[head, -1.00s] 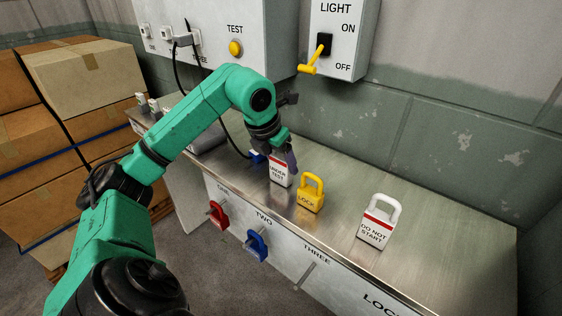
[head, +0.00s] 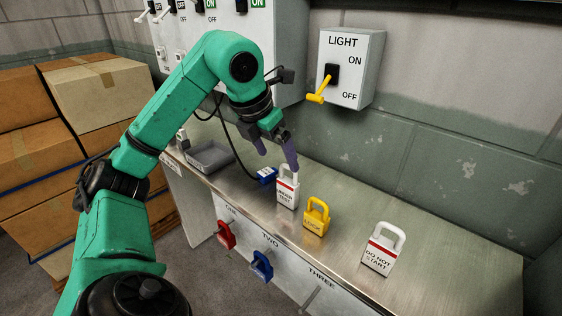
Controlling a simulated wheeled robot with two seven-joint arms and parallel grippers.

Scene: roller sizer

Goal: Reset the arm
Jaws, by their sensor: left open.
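My left arm comes in from the left, and its green links reach over the metal bench (head: 400,230). My left gripper (head: 277,158) points down, open and empty, just above and behind the white "under test" padlock tag (head: 287,190). That tag stands upright on the bench, and the fingers look clear of it. A blue plug-like piece (head: 266,176) with a black cable lies beside it. A yellow lock (head: 316,216) and a white "do not start" tag (head: 380,250) stand to the right. My right gripper is out of view.
A grey tray (head: 209,157) lies at the bench's left. A light switch box (head: 345,68) with a yellow lever is on the wall. Stacked cartons (head: 97,92) stand left.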

